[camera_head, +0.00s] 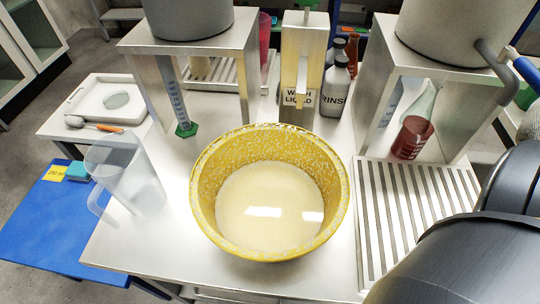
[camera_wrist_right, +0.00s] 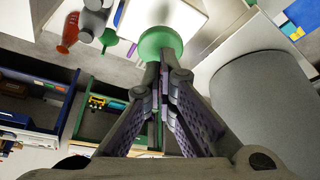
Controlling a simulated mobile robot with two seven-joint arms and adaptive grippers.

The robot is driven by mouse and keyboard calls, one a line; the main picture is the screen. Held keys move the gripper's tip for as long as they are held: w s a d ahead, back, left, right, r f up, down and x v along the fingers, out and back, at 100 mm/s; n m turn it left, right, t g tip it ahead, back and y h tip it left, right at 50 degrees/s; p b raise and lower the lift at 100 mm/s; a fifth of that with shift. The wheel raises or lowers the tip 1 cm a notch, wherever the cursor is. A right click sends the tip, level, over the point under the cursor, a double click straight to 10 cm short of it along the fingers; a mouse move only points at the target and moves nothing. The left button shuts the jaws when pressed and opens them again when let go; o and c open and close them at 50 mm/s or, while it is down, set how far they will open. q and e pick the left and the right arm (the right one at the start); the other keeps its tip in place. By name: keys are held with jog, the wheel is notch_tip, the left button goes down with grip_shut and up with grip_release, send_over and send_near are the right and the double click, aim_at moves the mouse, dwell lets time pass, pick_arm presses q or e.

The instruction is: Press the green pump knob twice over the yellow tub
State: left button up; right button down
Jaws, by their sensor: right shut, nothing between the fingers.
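The yellow tub (camera_head: 205,215), speckled with white, stands at the middle of the metal table. Its pale inside shows bright reflections; I cannot tell if that is liquid. Behind it stands a metal dispenser (camera_head: 303,50) labelled "WASH LIQUID", with its spout toward the tub. The green pump knob (camera_head: 310,3) is cut by the top edge of the head view. In the right wrist view the round green knob (camera_wrist_right: 160,42) is just beyond the fingertips of my right gripper (camera_wrist_right: 163,70), which is shut and empty. I cannot tell if they touch. My left gripper is not in view.
A clear beaker (camera_head: 125,175) stands left of the tub. Metal stands (camera_head: 245,45) holding large grey vessels (camera_head: 188,15) flank the dispenser. A RINSE bottle (camera_head: 335,88) is close to its right.

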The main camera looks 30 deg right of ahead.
jog(key=shift+f, duration=1.75)
jog(key=shift+r, duration=1.95)
jog(key=shift+r, duration=3)
